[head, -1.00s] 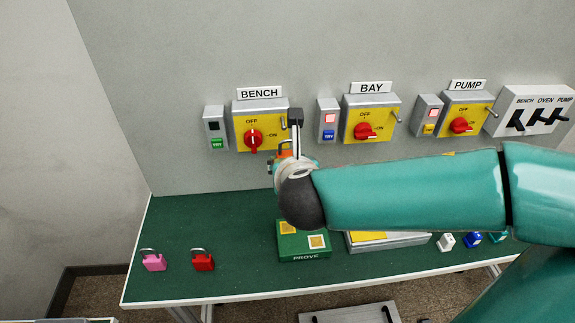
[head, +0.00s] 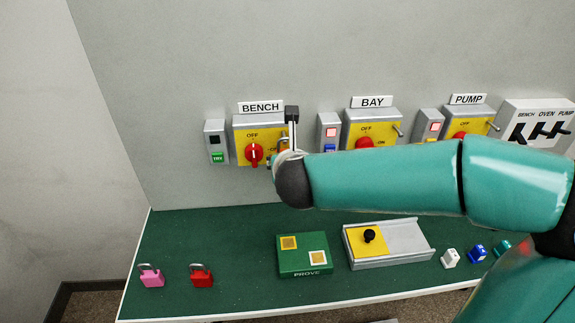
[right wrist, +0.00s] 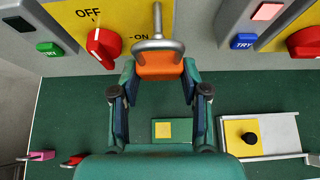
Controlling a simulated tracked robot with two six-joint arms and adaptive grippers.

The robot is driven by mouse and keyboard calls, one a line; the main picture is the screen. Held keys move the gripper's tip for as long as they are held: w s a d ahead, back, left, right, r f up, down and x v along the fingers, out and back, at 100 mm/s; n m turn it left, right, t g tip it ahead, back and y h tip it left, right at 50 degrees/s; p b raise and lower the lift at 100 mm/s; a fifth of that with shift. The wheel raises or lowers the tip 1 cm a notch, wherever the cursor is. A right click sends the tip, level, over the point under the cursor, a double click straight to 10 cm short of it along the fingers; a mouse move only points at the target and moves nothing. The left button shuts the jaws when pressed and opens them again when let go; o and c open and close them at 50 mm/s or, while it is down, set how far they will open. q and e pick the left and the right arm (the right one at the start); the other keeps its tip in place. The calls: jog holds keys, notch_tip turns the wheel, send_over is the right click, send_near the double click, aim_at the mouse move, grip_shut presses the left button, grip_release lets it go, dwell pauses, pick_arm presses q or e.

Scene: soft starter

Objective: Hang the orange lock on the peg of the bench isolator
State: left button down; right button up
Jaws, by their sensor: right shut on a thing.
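The orange lock (right wrist: 160,66) is between the fingers of my right gripper (right wrist: 158,76), which is shut on it. Its grey shackle points up, at the grey peg (right wrist: 157,17) of the bench isolator (right wrist: 120,16). The shackle and peg overlap in the right wrist view; I cannot tell whether the shackle is around the peg or in front of it. In the head view my right gripper (head: 288,158) is at the lower right of the bench isolator (head: 242,128), and my arm hides most of the lock. The red knob (head: 254,153) points to OFF. My left gripper is not in view.
The bay isolator (head: 376,119) and its indicator box (head: 328,128) are close on the right. Below are the green PROVE block (head: 290,264) and a grey tray (head: 405,242). Pink (head: 151,277) and red (head: 201,277) locks stand on the left of the green bench.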

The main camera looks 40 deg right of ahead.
jog(key=shift+w+d, duration=0.35)
jog(key=shift+w, duration=0.25)
jog(key=shift+w+d, duration=0.35)
jog(key=shift+w, duration=0.2)
jog(key=shift+w+d+f+b, duration=0.2)
jog(key=shift+w+f+b, duration=0.1)
jog(key=shift+f+b, duration=0.2)
jog(key=shift+w+d+f, duration=0.1)
jog(key=shift+f, duration=0.05)
jog(key=shift+c, duration=1.4)
jog(key=o, duration=1.3)
jog(key=shift+w+d+f, duration=0.1)
jog(key=shift+w+f, duration=0.1)
jog(key=shift+w, duration=0.1)
jog(key=shift+s+r, duration=0.15)
